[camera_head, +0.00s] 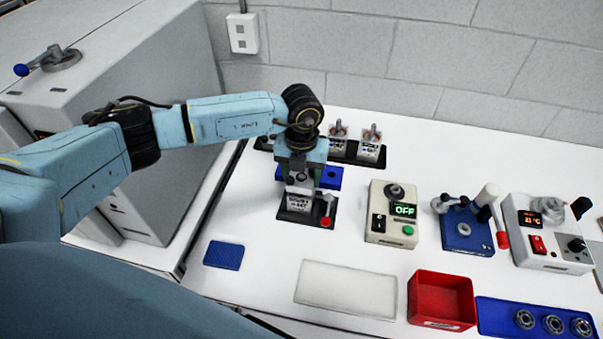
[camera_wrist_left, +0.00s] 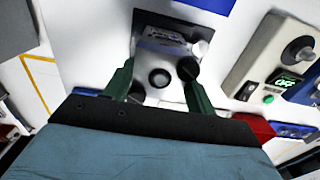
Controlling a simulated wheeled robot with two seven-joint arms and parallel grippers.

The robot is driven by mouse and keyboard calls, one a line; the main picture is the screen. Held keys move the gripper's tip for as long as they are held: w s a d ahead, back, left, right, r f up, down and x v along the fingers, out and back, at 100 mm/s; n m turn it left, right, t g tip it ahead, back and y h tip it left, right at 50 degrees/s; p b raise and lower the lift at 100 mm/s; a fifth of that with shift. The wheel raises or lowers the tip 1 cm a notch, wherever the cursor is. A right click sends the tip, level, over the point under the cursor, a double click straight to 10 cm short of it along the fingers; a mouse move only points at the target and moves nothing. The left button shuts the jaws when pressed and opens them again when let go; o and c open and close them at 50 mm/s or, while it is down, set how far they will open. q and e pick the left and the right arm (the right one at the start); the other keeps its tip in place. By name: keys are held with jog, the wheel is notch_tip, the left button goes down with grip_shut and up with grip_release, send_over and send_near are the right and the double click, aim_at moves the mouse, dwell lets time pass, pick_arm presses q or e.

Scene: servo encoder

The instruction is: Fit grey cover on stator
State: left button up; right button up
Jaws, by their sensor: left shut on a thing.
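My left gripper (camera_head: 302,180) points down over the middle left of the table, above the back of a silver labelled fixture (camera_head: 297,205) on a black base. In the left wrist view, its green fingers (camera_wrist_left: 159,90) stand apart on either side of a light grey part (camera_wrist_left: 160,95) with a dark round centre, which looks like the grey cover. The fixture's labelled block (camera_wrist_left: 165,38) lies just beyond it. I cannot make out the stator or whether the cover touches it. My right gripper is out of view.
A blue block (camera_head: 328,177) lies behind the fixture, and a black rack (camera_head: 345,152) stands further back. To the right are a control box (camera_head: 390,222), a blue device (camera_head: 466,232) and a red bin (camera_head: 441,299). A white mat (camera_head: 346,289) and blue pad (camera_head: 223,255) lie in front.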

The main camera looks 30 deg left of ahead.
pick_arm(q)
jog(key=shift+f, duration=0.1)
jog(key=shift+f+b, duration=0.7)
jog(key=shift+f, duration=0.05)
jog(key=o, duration=1.5)
jog(key=shift+c, duration=0.2)
jog(key=shift+r+p, duration=3.3)
jog(key=shift+r, duration=1.15)
jog(key=shift+f, duration=0.1)
